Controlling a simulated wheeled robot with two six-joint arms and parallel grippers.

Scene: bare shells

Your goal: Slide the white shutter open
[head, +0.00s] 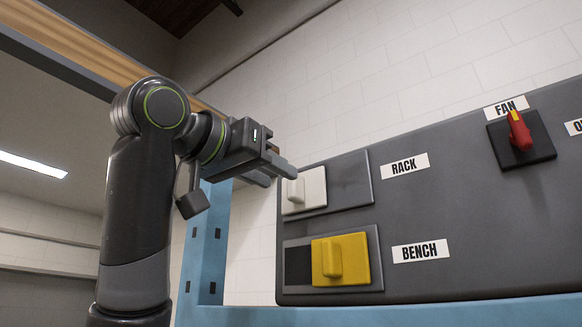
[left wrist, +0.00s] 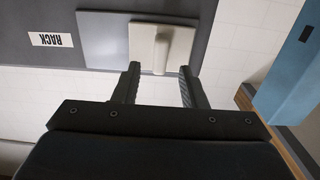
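The white shutter (head: 314,187) sits at the left end of its grey plate, beside the RACK label (head: 404,165). Its raised handle shows in the left wrist view (left wrist: 160,50), standing out from the white shutter plate (left wrist: 142,36). My left gripper (head: 285,172) is at the shutter from the upper left. In the left wrist view my left gripper (left wrist: 159,68) is open, with one fingertip on each side of the handle's near end and a gap on both sides. My right gripper is in neither view.
Below is a yellow shutter (head: 340,260) at the right of its plate, with a dark area to its left, beside the BENCH label (head: 420,251). A red FAN switch (head: 520,131) is at the upper right. A blue frame post (head: 208,240) stands left of the grey panel (head: 460,200).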

